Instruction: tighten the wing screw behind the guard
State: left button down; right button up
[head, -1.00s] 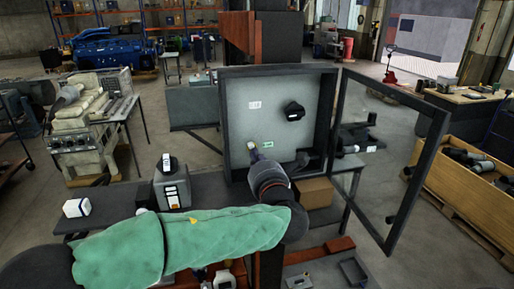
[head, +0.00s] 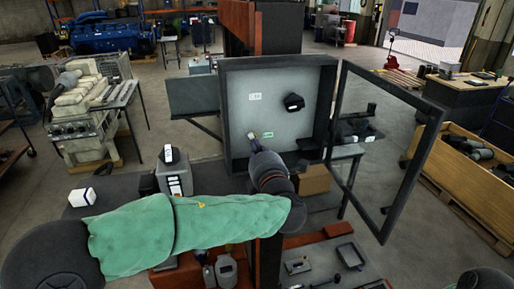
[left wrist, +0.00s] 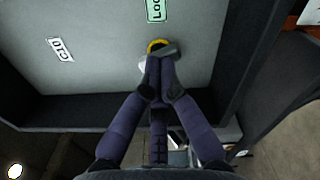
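The wing screw (left wrist: 166,49), a grey wing with a yellow ring around its base, sits on the grey back panel of an open box (head: 233,110). My left gripper (left wrist: 160,65) has its fingers closed together on the screw, and they hide part of it. In the head view the left gripper (head: 253,142) reaches into the lower left of the box. A green label (left wrist: 156,9) starting "Loc" is just beyond the screw, and a white label (left wrist: 61,49) is to its left. The framed guard door (head: 385,150) stands swung open at the right.
A black knob (head: 293,102) is on the panel, up and right of the screw. The box's side walls and lower rim are close around my left gripper. A grey device (head: 174,172) and a white block (head: 82,197) stand on the bench at left.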

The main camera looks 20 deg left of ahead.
pick_arm(q)
jog(key=shift+m, duration=0.3)
jog(key=m, duration=0.4)
dwell(0.3)
